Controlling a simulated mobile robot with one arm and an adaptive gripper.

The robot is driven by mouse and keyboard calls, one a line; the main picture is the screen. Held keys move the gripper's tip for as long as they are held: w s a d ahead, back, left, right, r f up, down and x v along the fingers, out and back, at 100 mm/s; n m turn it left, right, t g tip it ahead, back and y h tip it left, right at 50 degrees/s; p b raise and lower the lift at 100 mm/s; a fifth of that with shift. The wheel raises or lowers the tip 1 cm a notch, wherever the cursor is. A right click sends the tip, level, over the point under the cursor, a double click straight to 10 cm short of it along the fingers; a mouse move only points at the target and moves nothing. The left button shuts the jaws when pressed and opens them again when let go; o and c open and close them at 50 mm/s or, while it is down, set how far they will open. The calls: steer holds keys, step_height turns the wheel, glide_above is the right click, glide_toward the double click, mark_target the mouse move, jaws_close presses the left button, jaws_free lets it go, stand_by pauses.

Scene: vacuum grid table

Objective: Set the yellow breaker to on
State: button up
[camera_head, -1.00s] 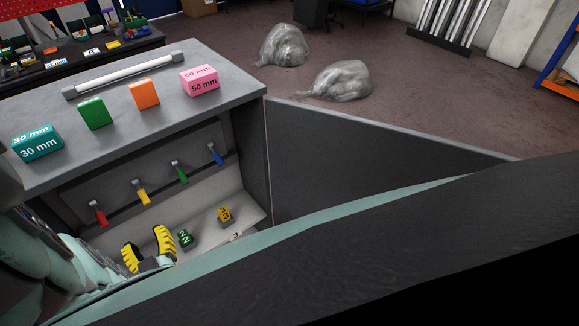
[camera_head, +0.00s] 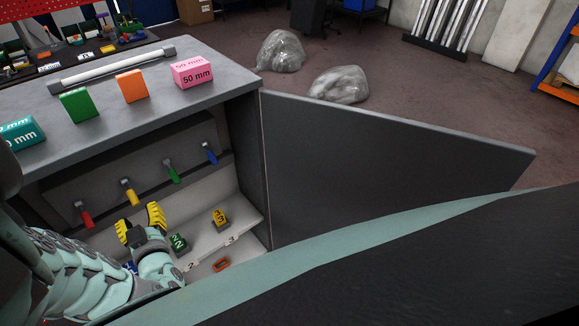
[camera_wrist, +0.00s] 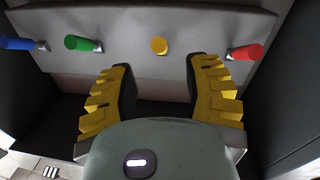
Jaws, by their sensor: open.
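The yellow breaker (camera_head: 130,193) is a small lever on the grey panel inside the open cabinet, between the red breaker (camera_head: 84,215) and the green breaker (camera_head: 172,172). All the levers hang tilted downward in the head view. My gripper (camera_head: 139,222), with yellow ribbed fingers, is open and empty just below the yellow breaker. In the wrist view, the yellow breaker (camera_wrist: 159,46) stands beyond and between the spread fingertips of my gripper (camera_wrist: 157,80), apart from both. The red breaker (camera_wrist: 244,52) is to the right there and the green breaker (camera_wrist: 80,43) to the left.
The blue breaker (camera_head: 209,152) is at the row's right end. Numbered blocks, one green (camera_head: 177,243) and one yellow (camera_head: 220,218), sit on the shelf below. The open cabinet door (camera_head: 390,165) stands to the right. Several blocks lie on the cabinet top (camera_head: 110,125).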

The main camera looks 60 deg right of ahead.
mark_target(135, 202)
steer(key=b+x, duration=0.1)
steer(key=x, duration=0.4)
steer(key=shift+w, duration=0.1)
steer(key=shift+x, duration=0.95)
steer(key=shift+d, duration=0.1)
jaws_close()
steer(key=shift+f, duration=0.1)
